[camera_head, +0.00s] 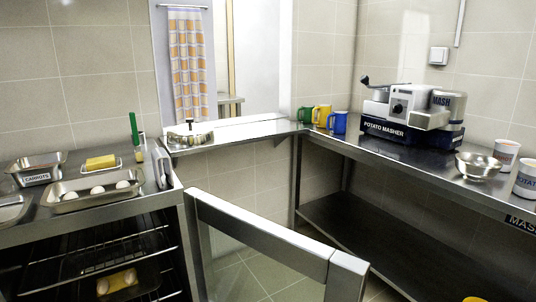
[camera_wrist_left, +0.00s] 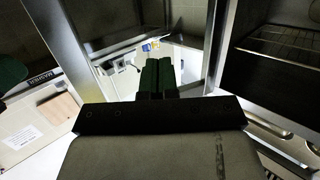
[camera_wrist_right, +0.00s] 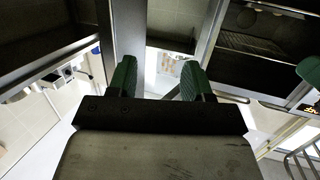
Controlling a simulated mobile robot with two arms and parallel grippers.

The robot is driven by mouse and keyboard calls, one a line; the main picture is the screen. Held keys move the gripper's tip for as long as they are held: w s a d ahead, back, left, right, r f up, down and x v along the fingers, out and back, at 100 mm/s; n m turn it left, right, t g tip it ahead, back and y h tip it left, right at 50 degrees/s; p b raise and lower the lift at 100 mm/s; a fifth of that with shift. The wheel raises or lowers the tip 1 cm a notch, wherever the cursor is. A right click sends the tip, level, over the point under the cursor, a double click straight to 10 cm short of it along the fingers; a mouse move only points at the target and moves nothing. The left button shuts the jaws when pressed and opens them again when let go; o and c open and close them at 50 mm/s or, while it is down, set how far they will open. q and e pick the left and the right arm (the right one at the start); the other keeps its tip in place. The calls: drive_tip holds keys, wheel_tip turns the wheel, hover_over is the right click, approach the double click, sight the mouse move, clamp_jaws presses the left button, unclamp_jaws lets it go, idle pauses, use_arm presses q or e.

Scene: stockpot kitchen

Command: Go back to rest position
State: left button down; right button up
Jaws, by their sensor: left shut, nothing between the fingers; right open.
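My left gripper (camera_wrist_left: 158,76) shows in the left wrist view, its two dark green fingers pressed together with nothing between them. My right gripper (camera_wrist_right: 157,80) shows in the right wrist view, its green fingers spread apart and empty. Neither gripper shows in the head view. Both wrist views show a metal frame and a dark rack interior beyond the fingers, with no object touching the fingers.
A metal-framed panel (camera_head: 262,233), seemingly an open door, juts out beside the rack oven (camera_head: 90,250). A tray (camera_head: 70,203) with pale items and a carrots pan (camera_head: 38,177) stand above it. The potato masher (camera_head: 400,132), mugs (camera_head: 338,122) and metal bowl (camera_head: 478,168) stand on the right counter.

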use_arm(q)
drive_tip(key=s+a+f+g+y+p, duration=0.1)
drive_tip(key=s+a+f+g+p, duration=0.2)
drive_tip(key=s, duration=0.7)
drive_tip(key=s+a+f+g+y+p, duration=0.1)
drive_tip(key=s+a+f+g+p, duration=0.2)
drive_tip(key=s+g+p, duration=0.3)
drive_tip(key=s+a+f+g+y+p, duration=0.2)
drive_tip(key=s+a+f+g+p, duration=0.1)
drive_tip(key=s, duration=1.2)
drive_tip(key=f+g+p, duration=0.1)
drive_tip(key=g+p, duration=0.1)
drive_tip(key=p, duration=0.1)
drive_tip(key=shift+s+a+f+n+g, duration=0.25)
drive_tip(key=shift+s+a+n+g, duration=0.05)
use_arm(e)
drive_tip(key=s+d+f+g+h, duration=0.1)
drive_tip(key=s+d+f+g, duration=0.2)
drive_tip(key=s, duration=0.7)
drive_tip(key=s+d+f+g+h, duration=0.1)
drive_tip(key=s+d+f+g, duration=0.2)
drive_tip(key=s+g, duration=0.3)
drive_tip(key=s+d+f+g+h, duration=0.2)
drive_tip(key=s+d+f+g, duration=0.1)
drive_tip(key=s, duration=1.2)
drive_tip(key=f+g, duration=0.1)
drive_tip(key=g, duration=0.1)
drive_tip(key=shift+s+d+f+m+g, duration=0.25)
drive_tip(key=shift+s+d+m+g, duration=0.05)
